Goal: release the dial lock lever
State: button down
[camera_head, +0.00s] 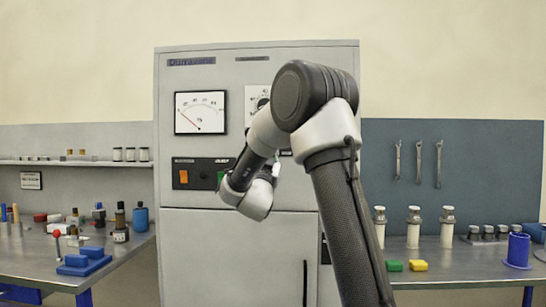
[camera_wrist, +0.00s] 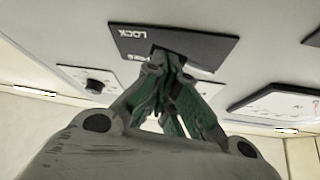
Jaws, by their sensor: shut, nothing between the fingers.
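The black plate marked LOCK (camera_wrist: 205,48) shows upside down at the top of the wrist view. My gripper (camera_wrist: 168,62) is shut, with its green-padded fingertips at the lower edge of this plate. No lever can be made out; the fingers cover that part of the plate. Whether the tips touch it I cannot tell. A dial with a black knob (camera_wrist: 95,86) is on a pale plate to the left in the wrist view. In the head view the dial (camera_head: 262,103) is partly covered by my arm, which also hides the lock plate and the fingers.
The grey cabinet (camera_head: 180,240) carries a gauge (camera_head: 200,112) and a black panel with an orange switch (camera_head: 183,177). Benches with bottles and blocks stand left (camera_head: 40,272) and right (camera_head: 450,265). Wrenches hang on the right wall panel.

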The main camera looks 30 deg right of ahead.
notch_tip(320, 180, up, 4)
jog(key=n+t+y, duration=0.1)
jog(key=n+y, duration=0.1)
jog(key=n, duration=0.2)
jog(key=n+t+y, duration=0.2)
jog(key=n+y, duration=0.1)
jog(key=n, duration=0.1)
jog(key=n+t+y, duration=0.2)
jog(key=n+y, duration=0.1)
jog(key=n, duration=0.1)
jog(key=shift+s+d+n, duration=0.1)
jog(key=shift+n, duration=0.3)
jog(key=shift+f, duration=0.1)
